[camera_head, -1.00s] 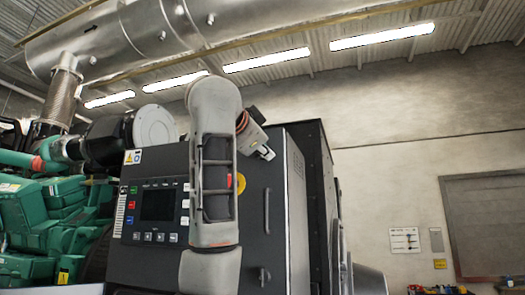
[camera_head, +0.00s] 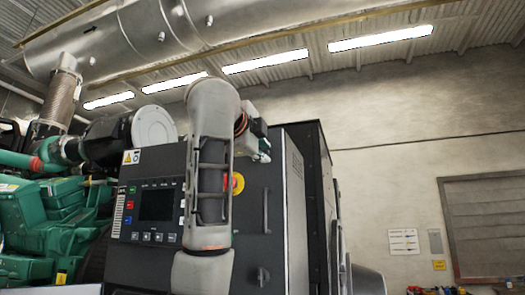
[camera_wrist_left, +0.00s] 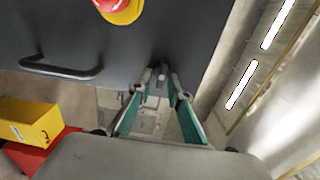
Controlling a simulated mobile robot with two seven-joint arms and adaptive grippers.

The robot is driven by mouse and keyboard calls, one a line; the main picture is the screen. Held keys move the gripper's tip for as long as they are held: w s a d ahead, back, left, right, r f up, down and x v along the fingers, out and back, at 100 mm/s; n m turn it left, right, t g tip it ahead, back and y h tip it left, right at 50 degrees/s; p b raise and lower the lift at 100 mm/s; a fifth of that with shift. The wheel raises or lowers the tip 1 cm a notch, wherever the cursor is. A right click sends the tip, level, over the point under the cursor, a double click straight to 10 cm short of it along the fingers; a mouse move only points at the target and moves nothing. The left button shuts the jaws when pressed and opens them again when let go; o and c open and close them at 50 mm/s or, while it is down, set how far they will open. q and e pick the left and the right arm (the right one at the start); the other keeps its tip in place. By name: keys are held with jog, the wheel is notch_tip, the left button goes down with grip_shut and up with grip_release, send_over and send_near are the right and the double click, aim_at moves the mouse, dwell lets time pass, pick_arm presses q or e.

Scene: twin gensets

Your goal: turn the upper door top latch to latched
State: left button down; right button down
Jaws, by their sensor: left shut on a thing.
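The dark upper door (camera_head: 253,180) of the genset's control cabinet faces me, with a vertical bar handle (camera_head: 266,210). In the left wrist view the top latch (camera_wrist_left: 161,78) is a small grey piece near the door's edge, between the fingertips of my left gripper (camera_wrist_left: 160,84). My left gripper (camera_head: 264,153) is shut on this latch near the top of the door. My arm and the gripper body hide most of the latch in the head view, and its exact turn angle is hard to tell. My right gripper is not in view.
A lower latch (camera_head: 264,277) sits below the handle. A red stop button on a yellow disc (camera_head: 236,183) is left of the handle, partly behind my arm. The control panel with a screen (camera_head: 157,204) is further left.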

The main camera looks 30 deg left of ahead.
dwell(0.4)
pick_arm(q)
jog(key=c, duration=1.8)
grip_release()
jog(key=shift+c, duration=0.2)
jog(key=shift+s+d, duration=0.1)
jog(key=v, duration=1.1)
jog(key=shift+s, duration=0.35)
jog(key=shift+d, duration=0.1)
